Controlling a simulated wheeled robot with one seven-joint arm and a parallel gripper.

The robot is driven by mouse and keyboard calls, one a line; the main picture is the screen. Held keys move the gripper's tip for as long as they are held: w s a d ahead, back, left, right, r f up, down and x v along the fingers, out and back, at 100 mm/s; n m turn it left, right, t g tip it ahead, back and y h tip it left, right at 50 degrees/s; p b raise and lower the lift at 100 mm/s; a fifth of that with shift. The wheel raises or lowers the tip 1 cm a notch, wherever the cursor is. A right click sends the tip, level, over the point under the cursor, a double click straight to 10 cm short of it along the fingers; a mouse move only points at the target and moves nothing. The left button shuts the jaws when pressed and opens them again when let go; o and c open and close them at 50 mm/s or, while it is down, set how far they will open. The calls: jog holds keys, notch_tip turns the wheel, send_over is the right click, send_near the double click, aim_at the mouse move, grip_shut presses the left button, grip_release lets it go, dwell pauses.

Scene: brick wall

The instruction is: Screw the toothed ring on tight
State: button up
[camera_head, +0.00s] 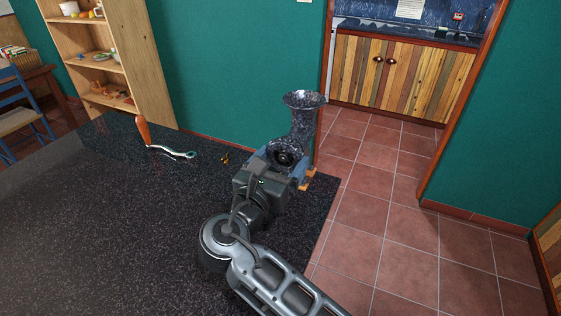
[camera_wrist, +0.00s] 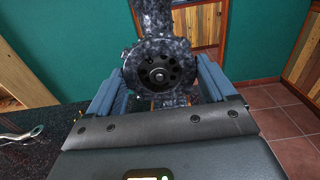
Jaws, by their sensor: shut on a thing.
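A dark speckled meat grinder (camera_head: 301,117) with a flared hopper stands at the far right corner of the black speckled counter (camera_head: 110,215). The toothed ring (camera_wrist: 131,66) is at the front of its barrel, facing my wrist camera. A dark plate with several holes (camera_wrist: 160,72) shows inside the ring. My gripper (camera_wrist: 158,80) has its blue fingers on the left and right sides of the ring and is shut on it. The threads behind the ring are hidden.
A crank with an orange handle (camera_head: 143,130) lies on the counter to the left. A small yellowish part (camera_head: 225,158) lies between it and the grinder. The counter's right edge is close to my arm. Shelves (camera_head: 104,60) stand behind at left.

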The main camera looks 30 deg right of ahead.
jog(key=shift+w, duration=0.1)
jog(key=o, duration=1)
jog(key=shift+v, duration=3)
